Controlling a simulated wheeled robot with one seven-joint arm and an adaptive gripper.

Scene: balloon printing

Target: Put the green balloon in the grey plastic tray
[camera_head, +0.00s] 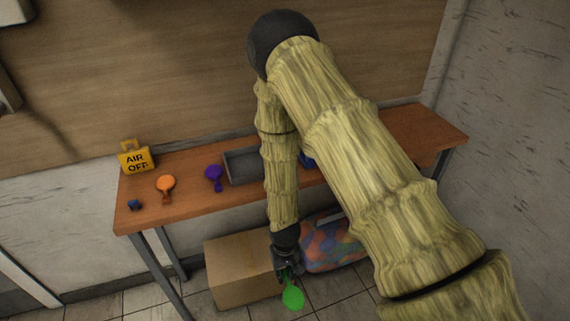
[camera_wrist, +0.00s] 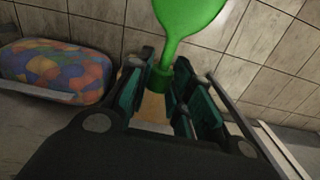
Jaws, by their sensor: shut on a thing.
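The green balloon (camera_head: 293,298) hangs from my gripper (camera_head: 288,272) in front of the table, above the tiled floor. In the wrist view the balloon (camera_wrist: 188,14) shows its neck between the two fingers of my gripper (camera_wrist: 160,92), which is shut on it. The grey plastic tray (camera_head: 240,177) lies on the wooden table, behind my forearm. My arm hides the right part of the tray, so I cannot tell all that it holds.
The table (camera_head: 185,198) also bears an orange balloon (camera_head: 166,184), a purple balloon (camera_head: 213,174), a yellow "AIR OFF" tag (camera_head: 134,157) and a small blue piece (camera_head: 134,204). A cardboard box (camera_head: 238,262) and a colourful bag (camera_head: 330,243) stand on the floor beneath.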

